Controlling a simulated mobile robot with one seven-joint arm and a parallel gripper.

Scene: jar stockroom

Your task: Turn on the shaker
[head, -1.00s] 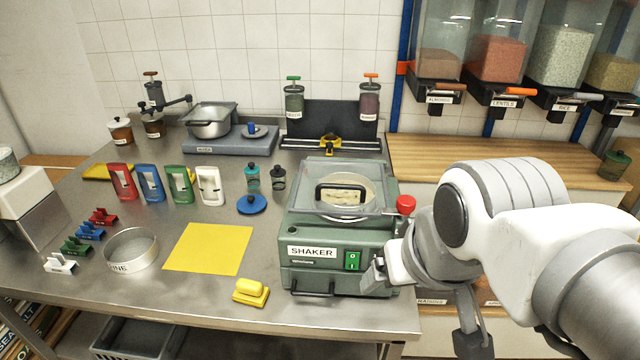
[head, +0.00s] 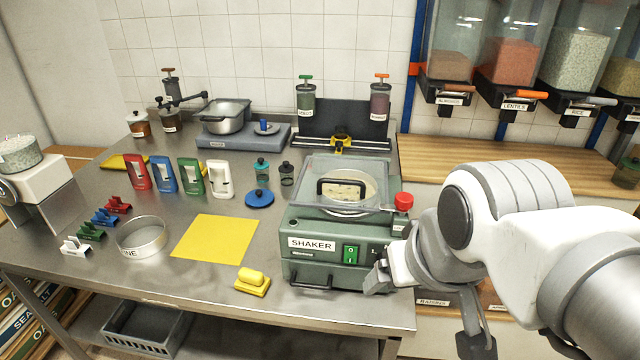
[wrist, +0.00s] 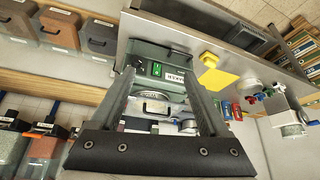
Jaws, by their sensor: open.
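The shaker (head: 322,272) is a green box labelled SHAKER at the front right of the steel table. A clear lid (head: 345,168) with a black handle covers a round sieve on top. My gripper (head: 378,282) is open and empty, just in front of the shaker's right front corner, to the right of the switch. In the wrist view its two fingers frame the shaker.
A yellow block (head: 252,281) and a yellow mat (head: 214,238) lie left of the shaker. A blue lid (head: 259,198) is behind them. A round sieve (head: 141,236) stands farther left. Jar dispensers (head: 509,60) hang at the upper right.

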